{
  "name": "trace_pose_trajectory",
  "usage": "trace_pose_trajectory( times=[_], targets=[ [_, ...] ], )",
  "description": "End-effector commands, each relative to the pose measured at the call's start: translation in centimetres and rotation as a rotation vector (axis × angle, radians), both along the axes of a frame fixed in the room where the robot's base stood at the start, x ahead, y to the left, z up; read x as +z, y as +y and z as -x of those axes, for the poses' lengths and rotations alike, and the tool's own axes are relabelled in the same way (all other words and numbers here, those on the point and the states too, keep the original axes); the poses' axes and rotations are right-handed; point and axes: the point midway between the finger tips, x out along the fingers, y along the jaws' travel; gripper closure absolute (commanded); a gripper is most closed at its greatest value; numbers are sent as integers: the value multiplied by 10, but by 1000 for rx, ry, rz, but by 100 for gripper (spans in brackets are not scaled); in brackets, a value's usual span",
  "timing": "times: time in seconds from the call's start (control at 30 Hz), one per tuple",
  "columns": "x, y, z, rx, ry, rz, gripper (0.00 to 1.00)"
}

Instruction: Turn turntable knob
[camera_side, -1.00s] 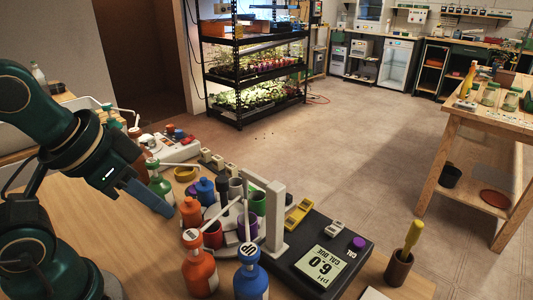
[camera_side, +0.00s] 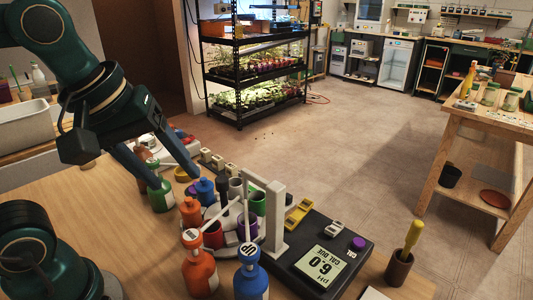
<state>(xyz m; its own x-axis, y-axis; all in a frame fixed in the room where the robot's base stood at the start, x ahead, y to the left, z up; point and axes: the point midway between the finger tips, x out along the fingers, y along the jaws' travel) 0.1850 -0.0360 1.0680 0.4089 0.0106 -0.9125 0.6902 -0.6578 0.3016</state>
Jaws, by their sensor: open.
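The turntable (camera_side: 195,221) is a white round carrier holding coloured cups and bottles, in the middle of the side view. I cannot make out a knob on the turntable itself. A purple knob marked CAL (camera_side: 358,243) sits on the dark pH meter to the right. My gripper (camera_side: 176,179) is open, fingers pointing down, at the turntable's upper left. It appears empty. A green bottle (camera_side: 160,196) stands just below its left finger; I cannot tell whether they touch.
An orange-red bottle (camera_side: 200,272) and a blue bottle with an UP label (camera_side: 250,280) stand in front. A white upright frame (camera_side: 278,215) rises over the turntable's right side. A brown cup (camera_side: 399,270) holds a yellow-handled tool.

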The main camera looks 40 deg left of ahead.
Motion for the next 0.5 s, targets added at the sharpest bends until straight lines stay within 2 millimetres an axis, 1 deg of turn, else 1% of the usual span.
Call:
trace_pose_trajectory(
  times=[0.03,0.1,0.23,0.3,0.4,0.5],
  targets=[
    [5,2,-11,120,29,48,36],
    [10,6,-27,302,66,114,36],
    [12,14,-55,601,133,203,36],
    [9,19,-70,742,169,236,36],
    [0,27,-90,909,217,263,36],
    [-13,35,-106,1012,258,270,36]
  ],
)
